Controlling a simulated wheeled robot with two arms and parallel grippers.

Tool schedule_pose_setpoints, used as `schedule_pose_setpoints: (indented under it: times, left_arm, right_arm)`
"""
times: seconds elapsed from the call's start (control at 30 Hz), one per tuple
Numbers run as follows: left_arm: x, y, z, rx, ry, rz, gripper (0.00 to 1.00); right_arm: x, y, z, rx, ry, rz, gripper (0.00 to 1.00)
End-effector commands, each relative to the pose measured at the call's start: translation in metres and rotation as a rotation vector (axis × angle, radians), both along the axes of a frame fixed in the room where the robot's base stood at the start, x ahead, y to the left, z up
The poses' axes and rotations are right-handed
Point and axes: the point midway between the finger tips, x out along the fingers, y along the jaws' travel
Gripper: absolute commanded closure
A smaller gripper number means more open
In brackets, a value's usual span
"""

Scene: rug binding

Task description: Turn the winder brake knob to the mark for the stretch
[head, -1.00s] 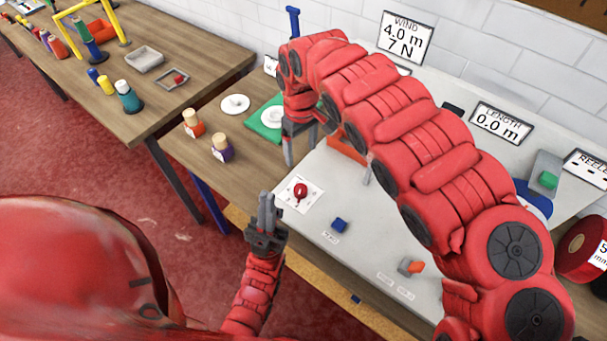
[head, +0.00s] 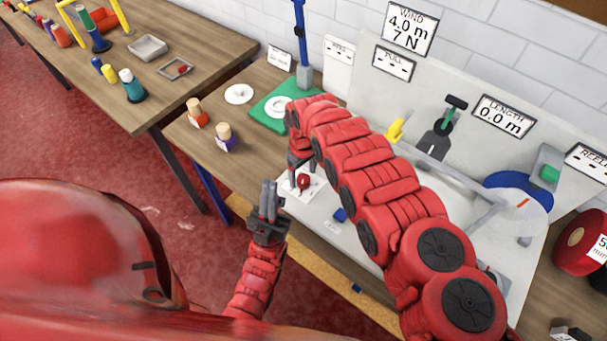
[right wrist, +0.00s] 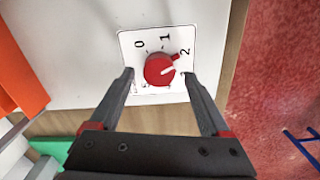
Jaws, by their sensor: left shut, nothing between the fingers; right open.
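My right gripper (right wrist: 159,75) is open, one finger on each side of the knob in the wrist picture; contact cannot be told. My left gripper (head: 268,200) is shut and empty, upright just left of the dial card.
A WIND sign (head: 409,27) reads 4.0 m, 7 N; a LENGTH sign (head: 503,118) reads 0.0 m. A blue block (head: 340,215) is close on the right.

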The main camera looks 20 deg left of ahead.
Motion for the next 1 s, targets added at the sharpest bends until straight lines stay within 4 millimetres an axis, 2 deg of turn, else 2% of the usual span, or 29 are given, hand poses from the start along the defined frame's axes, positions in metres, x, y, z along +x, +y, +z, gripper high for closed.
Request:
schedule_pose_setpoints:
  times: [0.2, 0.57, 1.0]
  left_arm:
    - [0.0, 0.0, 0.0, 0.0, 0.0, 0.0, 1.0]
    - [0.0, 0.0, 0.0, 0.0, 0.0, 0.0, 1.0]
    - [0.0, 0.0, 0.0, 0.0, 0.0, 0.0, 1.0]
  right_arm:
    - [0.001, 0.0, -0.014, 0.0, -0.004, -0.001, 0.19]
    - [0.001, -0.002, -0.016, -0.002, -0.004, -0.002, 0.19]
    - [0.001, -0.002, -0.016, -0.002, -0.003, -0.002, 0.97]
